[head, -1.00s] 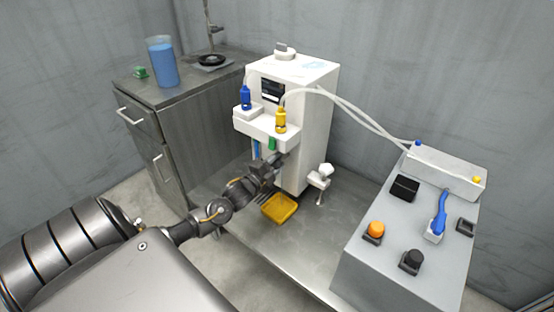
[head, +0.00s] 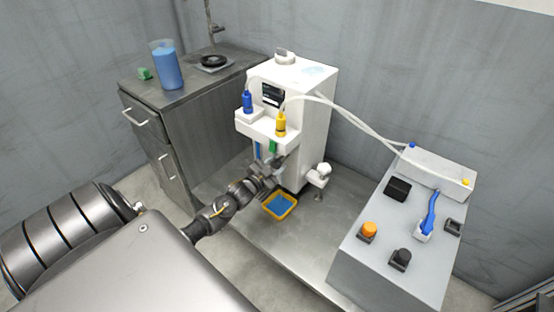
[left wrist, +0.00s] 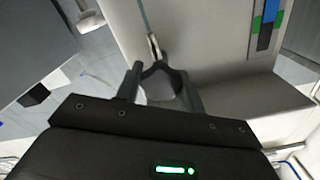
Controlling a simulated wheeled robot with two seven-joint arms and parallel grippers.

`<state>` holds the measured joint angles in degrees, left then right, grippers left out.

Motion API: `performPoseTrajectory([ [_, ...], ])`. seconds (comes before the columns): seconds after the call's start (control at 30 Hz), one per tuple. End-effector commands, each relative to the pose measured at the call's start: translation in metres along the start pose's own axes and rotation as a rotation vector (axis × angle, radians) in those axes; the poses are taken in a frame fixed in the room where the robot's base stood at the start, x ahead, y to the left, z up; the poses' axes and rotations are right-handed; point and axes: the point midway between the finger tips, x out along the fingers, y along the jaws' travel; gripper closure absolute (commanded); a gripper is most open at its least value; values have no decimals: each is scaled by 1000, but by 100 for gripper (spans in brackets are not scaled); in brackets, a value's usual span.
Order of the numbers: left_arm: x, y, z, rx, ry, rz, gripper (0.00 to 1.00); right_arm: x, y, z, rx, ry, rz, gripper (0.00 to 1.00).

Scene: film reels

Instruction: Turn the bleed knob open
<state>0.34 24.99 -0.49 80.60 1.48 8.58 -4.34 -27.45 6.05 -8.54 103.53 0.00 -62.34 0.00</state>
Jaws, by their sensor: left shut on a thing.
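The white machine (head: 312,115) stands on the metal bench, with a blue bottle (head: 247,102) and a yellow bottle (head: 280,125) on its front ledge. My left gripper (head: 272,172) is at the machine's lower front, below the ledge. The gripper hides this knob in the head view. A yellow tray (head: 290,209) sits just below the gripper, with blue liquid in it. My right gripper is not in view.
A grey control box (head: 385,262) with orange and black knobs stands at the right. Pale tubes (head: 365,122) run from it to the machine. A white fitting (head: 319,172) stands right of the machine. A dark cabinet (head: 190,125) with a blue-filled beaker (head: 167,68) is at the left.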

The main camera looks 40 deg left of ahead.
Motion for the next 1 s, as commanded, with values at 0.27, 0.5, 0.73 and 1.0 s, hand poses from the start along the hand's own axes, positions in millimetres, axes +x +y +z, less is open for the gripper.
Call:
performPoseTrajectory([
  [0.27,0,0,0,-150,-2,0,85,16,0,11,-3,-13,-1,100],
  [0.5,0,0,1,-208,-3,2,85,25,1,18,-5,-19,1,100],
  [0.73,0,1,1,-221,-2,2,85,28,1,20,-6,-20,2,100],
  [1.0,0,1,1,-219,-2,2,59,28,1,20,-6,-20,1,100],
])
